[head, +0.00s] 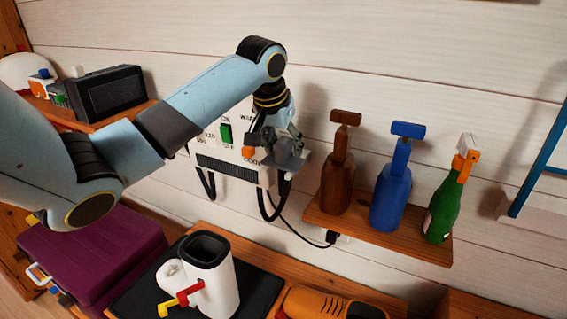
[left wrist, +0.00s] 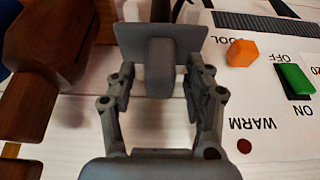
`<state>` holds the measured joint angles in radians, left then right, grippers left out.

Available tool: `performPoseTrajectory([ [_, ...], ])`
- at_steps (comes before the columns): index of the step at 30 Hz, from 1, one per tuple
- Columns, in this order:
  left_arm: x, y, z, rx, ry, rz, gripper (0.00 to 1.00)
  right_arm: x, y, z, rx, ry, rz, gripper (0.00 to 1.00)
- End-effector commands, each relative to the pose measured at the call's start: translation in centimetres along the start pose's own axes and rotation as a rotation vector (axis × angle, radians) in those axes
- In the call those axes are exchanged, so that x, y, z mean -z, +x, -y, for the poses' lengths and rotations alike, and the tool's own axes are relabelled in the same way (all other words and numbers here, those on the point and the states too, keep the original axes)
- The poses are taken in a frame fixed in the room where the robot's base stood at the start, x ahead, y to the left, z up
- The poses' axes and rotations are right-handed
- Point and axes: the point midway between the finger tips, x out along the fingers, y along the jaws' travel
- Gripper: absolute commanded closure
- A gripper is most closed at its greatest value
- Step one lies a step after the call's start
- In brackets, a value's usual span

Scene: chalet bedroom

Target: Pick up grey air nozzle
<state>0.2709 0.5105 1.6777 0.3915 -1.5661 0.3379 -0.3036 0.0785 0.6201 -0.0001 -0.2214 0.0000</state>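The grey air nozzle (head: 291,160) is at the right side of the white wall unit, partly hidden by my left gripper in the head view. In the left wrist view the nozzle (left wrist: 160,68) shows as a flat grey plate with a rounded block in front. My left gripper (head: 279,141) is right at it. In the left wrist view the fingers of my left gripper (left wrist: 161,78) are apart, one on each side of the block, with gaps visible between them and it. Whether the tips touch the plate is unclear. My right gripper is not in view.
The wall unit (head: 215,150) has an orange knob (left wrist: 241,53), a green switch (left wrist: 294,79) and black hoses. A wooden shelf (head: 326,218) to the right holds brown (head: 337,178), blue (head: 391,192) and green (head: 441,208) bottles. Below are a white container (head: 222,288) and an orange-and-black object (head: 322,304).

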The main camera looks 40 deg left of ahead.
Motion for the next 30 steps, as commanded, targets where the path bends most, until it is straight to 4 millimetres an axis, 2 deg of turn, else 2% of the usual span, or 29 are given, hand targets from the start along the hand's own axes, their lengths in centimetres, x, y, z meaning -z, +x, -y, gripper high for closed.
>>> performPoseTrajectory([
  [1, 0.0, 0.0, 0.0, 0.0, 0.0, 0.0, 0.57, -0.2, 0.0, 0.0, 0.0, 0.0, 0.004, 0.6],
  [11, 0.0, 0.0, 0.0, 0.0, 0.0, 0.0, 1.0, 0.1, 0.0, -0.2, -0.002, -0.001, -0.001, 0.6],
  [25, 0.1, -0.1, 0.0, 0.0, 0.0, -0.001, 1.0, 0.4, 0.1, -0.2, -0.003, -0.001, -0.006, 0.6],
  [30, 0.6, -1.0, 0.0, -0.001, 0.0, -0.005, 1.0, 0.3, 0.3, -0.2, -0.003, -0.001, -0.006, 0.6],
])
